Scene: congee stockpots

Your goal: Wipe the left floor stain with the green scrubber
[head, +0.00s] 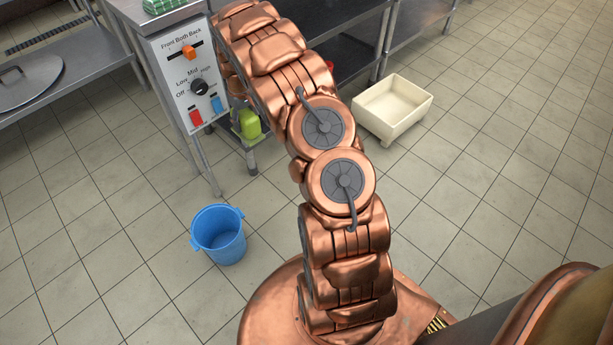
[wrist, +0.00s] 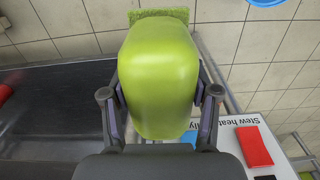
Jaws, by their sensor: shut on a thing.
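The green scrubber (wrist: 158,80) fills the middle of the wrist view, a lime-green rounded block with a darker green bristly pad (wrist: 160,14) at its far end. My gripper (wrist: 159,98) is shut on its sides, one finger on each. In the head view the scrubber (head: 249,124) shows low beside the control panel, partly behind my arm, which also hides most of my gripper. I can make out no stain on the floor (head: 110,230) in either view.
A blue bucket (head: 218,238) stands on the tiles. A control panel (head: 190,75) with switches is close to the scrubber. A cream basin (head: 393,108) is right of my arm. A steel table (head: 70,65) is at left. Tiled floor is open at lower left and right.

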